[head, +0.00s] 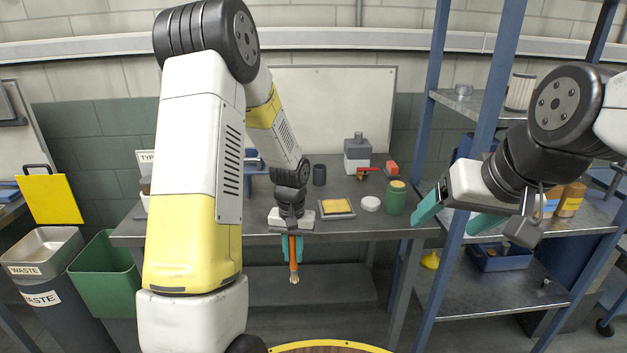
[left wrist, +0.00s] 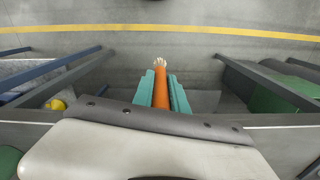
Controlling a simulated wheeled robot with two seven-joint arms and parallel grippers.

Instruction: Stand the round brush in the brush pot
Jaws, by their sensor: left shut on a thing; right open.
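The round brush (head: 293,258) has an orange handle and pale bristles. My left gripper (head: 291,248) is shut on its handle, and the brush hangs bristles down in front of the table's front edge. In the left wrist view the brush (left wrist: 160,88) lies between the teal fingers (left wrist: 162,92), its bristles pointing away from the wrist. My right gripper (head: 455,218) is open and empty near the shelf rack at the right.
A blue-posted rack (head: 490,262) stands right; waste bins (head: 106,272) stand left.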

